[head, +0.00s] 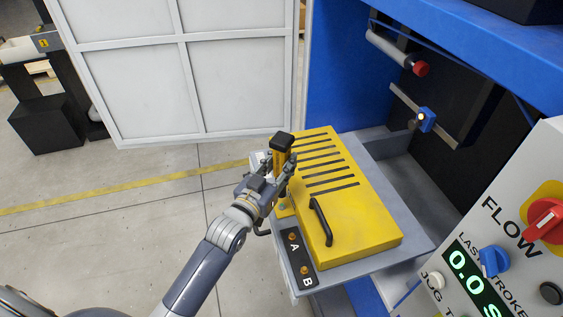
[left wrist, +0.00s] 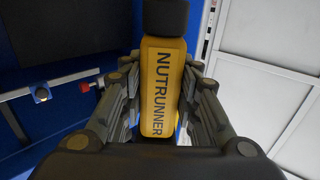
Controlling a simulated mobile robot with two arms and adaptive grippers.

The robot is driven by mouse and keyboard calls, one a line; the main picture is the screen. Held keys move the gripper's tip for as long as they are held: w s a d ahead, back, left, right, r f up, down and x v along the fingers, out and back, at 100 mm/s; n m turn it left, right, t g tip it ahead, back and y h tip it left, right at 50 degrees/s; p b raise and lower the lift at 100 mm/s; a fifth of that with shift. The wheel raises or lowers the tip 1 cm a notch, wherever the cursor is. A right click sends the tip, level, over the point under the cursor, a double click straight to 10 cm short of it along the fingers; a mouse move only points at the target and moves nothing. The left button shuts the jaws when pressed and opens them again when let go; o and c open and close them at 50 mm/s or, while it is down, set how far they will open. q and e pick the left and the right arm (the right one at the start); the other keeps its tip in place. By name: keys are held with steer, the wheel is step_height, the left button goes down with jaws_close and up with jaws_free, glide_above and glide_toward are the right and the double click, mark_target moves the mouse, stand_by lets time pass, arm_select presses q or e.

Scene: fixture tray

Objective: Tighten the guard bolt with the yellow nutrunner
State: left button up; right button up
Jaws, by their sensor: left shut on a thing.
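The yellow nutrunner (head: 281,151) with a black cap stands upright in my left gripper (head: 279,166), at the left edge of the yellow guard. In the left wrist view the nutrunner (left wrist: 163,85), lettered NUTRUNNER, sits between the two shut fingers of the gripper (left wrist: 163,105). The yellow guard (head: 350,215) is a slotted cover with a black handle (head: 320,221), lying on the grey fixture tray (head: 345,265). My right gripper is not in view.
A dark plate marked A and B (head: 297,259) lies on the tray's front left. The control panel (head: 480,210) with red and blue knobs stands at the right. The blue machine frame (head: 335,70) and white panelled door (head: 185,70) stand behind. Open floor lies left.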

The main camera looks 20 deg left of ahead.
arm_select(q)
steer(key=shift+r, duration=0.15)
steer(key=shift+s+d+r+p, duration=0.15)
steer(key=shift+s+r+p, duration=0.1)
steer(key=shift+s+p, duration=0.25)
steer(key=s+d+r+p, duration=0.3)
steer(key=s+r+p, duration=0.2)
steer(key=s+p, duration=0.3)
steer(key=shift+s+r, duration=0.2)
steer(key=shift+s, duration=1.05)
